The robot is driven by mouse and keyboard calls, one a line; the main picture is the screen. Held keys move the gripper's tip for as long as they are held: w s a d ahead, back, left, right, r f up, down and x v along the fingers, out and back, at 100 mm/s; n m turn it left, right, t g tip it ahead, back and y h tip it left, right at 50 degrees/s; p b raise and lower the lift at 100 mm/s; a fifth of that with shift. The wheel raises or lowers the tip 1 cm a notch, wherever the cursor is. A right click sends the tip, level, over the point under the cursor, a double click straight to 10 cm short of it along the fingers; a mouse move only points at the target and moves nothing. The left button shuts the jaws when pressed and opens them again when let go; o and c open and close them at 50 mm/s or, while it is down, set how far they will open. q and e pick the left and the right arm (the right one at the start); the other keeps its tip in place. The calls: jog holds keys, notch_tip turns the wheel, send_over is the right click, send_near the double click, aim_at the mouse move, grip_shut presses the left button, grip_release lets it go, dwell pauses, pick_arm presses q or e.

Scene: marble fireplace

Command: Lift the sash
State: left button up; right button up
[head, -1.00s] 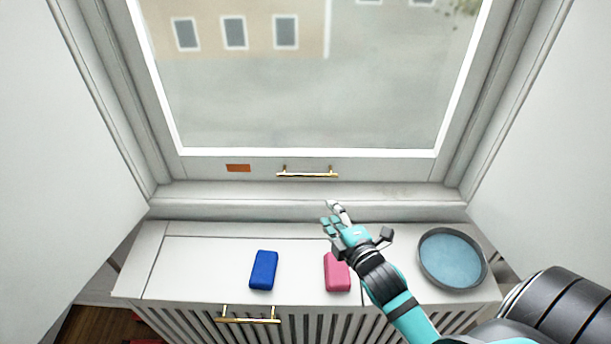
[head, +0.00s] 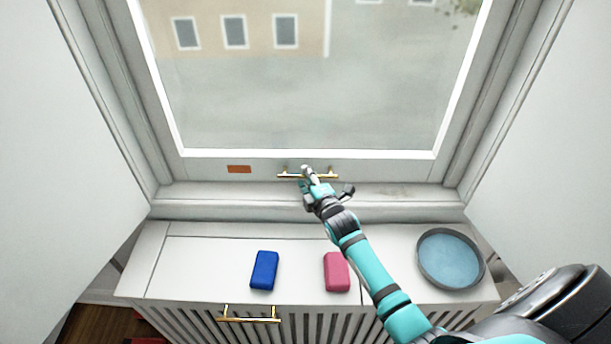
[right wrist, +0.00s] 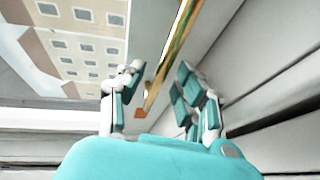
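The window sash (head: 390,167) is a white frame around a large glass pane, with its bottom rail low against the sill. A gold bar handle (head: 289,174) is mounted on that rail. My right gripper (head: 309,179) is at the middle of the handle and covers part of it. In the right wrist view the gold handle (right wrist: 170,60) runs between the spread fingers of my right gripper (right wrist: 155,100), with gaps visible beside it. The fingers are open around the bar. My left gripper is not in view.
Below the sill (head: 240,192) is a white slatted cabinet top (head: 205,262). On it lie a blue block (head: 264,270), a pink block (head: 337,272) and a round blue-grey dish (head: 450,260). A small orange patch (head: 239,169) is on the rail. White panels flank the window.

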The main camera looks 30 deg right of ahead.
jog(key=shift+w, duration=0.55)
grip_shut()
